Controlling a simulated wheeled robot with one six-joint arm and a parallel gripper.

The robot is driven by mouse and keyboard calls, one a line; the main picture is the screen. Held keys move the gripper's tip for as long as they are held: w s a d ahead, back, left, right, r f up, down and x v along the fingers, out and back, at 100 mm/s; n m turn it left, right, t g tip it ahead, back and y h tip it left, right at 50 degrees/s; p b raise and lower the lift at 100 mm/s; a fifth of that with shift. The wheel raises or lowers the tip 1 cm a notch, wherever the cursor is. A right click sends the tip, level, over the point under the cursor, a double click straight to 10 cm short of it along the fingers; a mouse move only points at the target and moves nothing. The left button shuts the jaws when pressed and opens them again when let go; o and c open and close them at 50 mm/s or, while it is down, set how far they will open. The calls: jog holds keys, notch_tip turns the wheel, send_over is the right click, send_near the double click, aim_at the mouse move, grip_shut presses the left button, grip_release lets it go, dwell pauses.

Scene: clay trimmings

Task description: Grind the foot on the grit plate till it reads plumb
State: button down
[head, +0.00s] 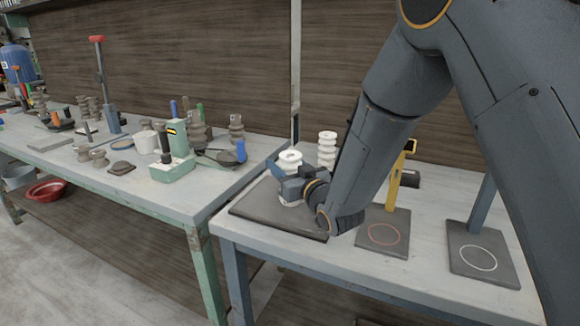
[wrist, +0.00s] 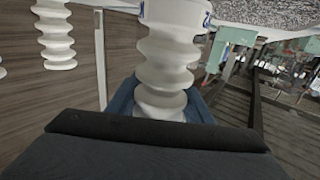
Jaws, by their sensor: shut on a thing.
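A white ribbed ceramic insulator (head: 290,158) is between the jaws of my gripper (head: 289,184), over the dark grit plate (head: 252,207) on the near bench. In the wrist view the insulator's pale ribs (wrist: 165,65) rise between the blue fingers, which are shut on it. Its foot shows white just below the jaws in the head view; I cannot tell whether it touches the plate. Right of the plate, a yellow post stands on a dark base with a red ring (head: 383,234). No reading shows.
A second white insulator (head: 327,148) stands behind the plate. A dark base with a white ring (head: 478,259) and a blue-grey post is at right. The left bench (head: 185,205) holds brown insulators, a green tool and a mug. A red bowl (head: 46,190) sits below it.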

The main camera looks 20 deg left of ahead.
aim_at(295, 165)
jog(key=shift+w+a+f, duration=0.15)
jog(key=shift+a, duration=0.05)
jog(key=shift+a, duration=0.2)
jog(key=shift+w+a+b, duration=0.2)
jog(key=shift+a+b, duration=0.3)
jog(key=shift+a, duration=1.95)
jog(key=shift+s+d, duration=0.1)
jog(key=shift+d, duration=1.95)
jog(key=shift+s+d+r+p, duration=0.1)
jog(key=shift+d+r+p, duration=0.05)
jog(key=shift+d, duration=0.95)
jog(key=shift+s+d+r+p, duration=0.1)
jog(key=shift+d+p, duration=0.05)
jog(key=shift+d, duration=0.9)
jog(key=shift+d, duration=0.15)
jog(key=d, duration=0.2)
jog(key=shift+s+d+f, duration=0.1)
jog(key=shift+d, duration=0.2)
